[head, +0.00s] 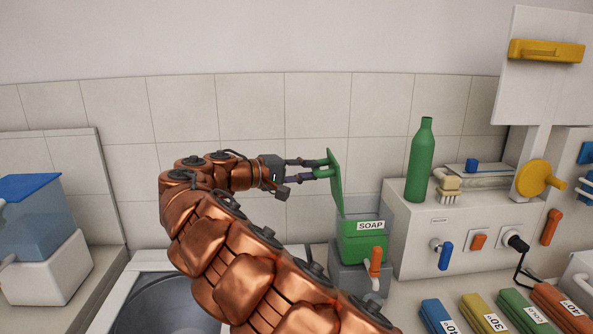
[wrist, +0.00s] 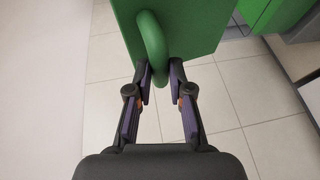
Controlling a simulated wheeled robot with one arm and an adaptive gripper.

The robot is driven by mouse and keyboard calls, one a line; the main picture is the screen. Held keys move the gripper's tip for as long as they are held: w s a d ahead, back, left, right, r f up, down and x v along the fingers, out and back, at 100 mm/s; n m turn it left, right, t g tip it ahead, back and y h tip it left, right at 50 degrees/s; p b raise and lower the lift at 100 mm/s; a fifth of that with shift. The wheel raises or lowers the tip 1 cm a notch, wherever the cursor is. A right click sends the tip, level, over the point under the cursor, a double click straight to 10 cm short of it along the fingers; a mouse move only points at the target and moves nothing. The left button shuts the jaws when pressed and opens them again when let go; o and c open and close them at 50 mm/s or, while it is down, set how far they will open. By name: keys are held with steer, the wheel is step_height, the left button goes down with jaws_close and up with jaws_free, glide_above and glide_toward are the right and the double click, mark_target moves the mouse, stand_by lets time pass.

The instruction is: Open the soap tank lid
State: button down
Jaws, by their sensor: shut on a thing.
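The soap tank (head: 350,247) is a clear box with green soap, a SOAP label and an orange tap on its front. Its green lid (head: 337,190) stands nearly upright, tilted slightly, at the tank's left edge, so the top is open. The lid also fills the top of the wrist view (wrist: 195,25). My gripper (head: 328,168) reaches in from the left and is shut on the lid's green loop handle (wrist: 153,48). In the wrist view my fingertips (wrist: 160,72) close around the lower part of that loop.
Several coloured labelled blocks (head: 486,318) lie on the counter in front. A round sink (head: 180,305) is below my arm. A blue-lidded clear tank (head: 35,215) is at left.

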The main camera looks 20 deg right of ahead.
steer(key=shift+f, duration=0.35)
steer(key=c, duration=1.1)
jaws_free()
steer(key=shift+o, duration=0.2)
steer(key=shift+r, duration=0.1)
steer(key=shift+a, duration=0.2)
steer(key=s+a+r, duration=0.1)
steer(key=a, duration=1)
steer(key=shift+s+a+r, duration=0.15)
steer(key=shift+s+r, duration=0.05)
steer(key=shift+r, duration=0.2)
steer(key=shift+a, duration=0.1)
